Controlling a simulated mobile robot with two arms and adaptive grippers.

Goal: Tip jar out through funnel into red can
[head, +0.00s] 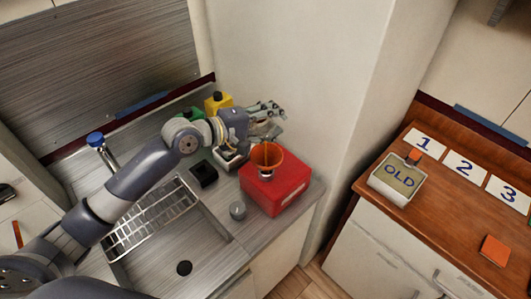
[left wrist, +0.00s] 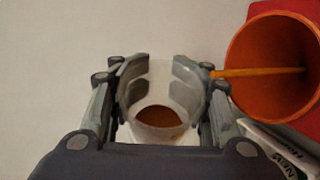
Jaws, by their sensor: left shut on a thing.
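The red can (head: 283,192) stands on the grey counter near its right end, with the orange funnel (head: 267,155) upright in its top. In the left wrist view the funnel (left wrist: 262,95) opens at the right, above the red can (left wrist: 265,8). My left gripper (head: 266,112) is shut on a clear jar (left wrist: 158,75) with a little brown-orange content, just above and behind the funnel. A thin orange stream (left wrist: 255,72) runs from the jar's rim into the funnel, so the jar appears tipped. The jar is hard to make out in the head view. My right gripper is not in view.
A yellow can (head: 217,102) and a green can (head: 190,114) stand behind my arm. A black open box (head: 204,174) and a small grey round object (head: 237,210) are near the red can. The sink (head: 195,245) lies left. An "OLD" container (head: 380,186) stands on the wooden counter.

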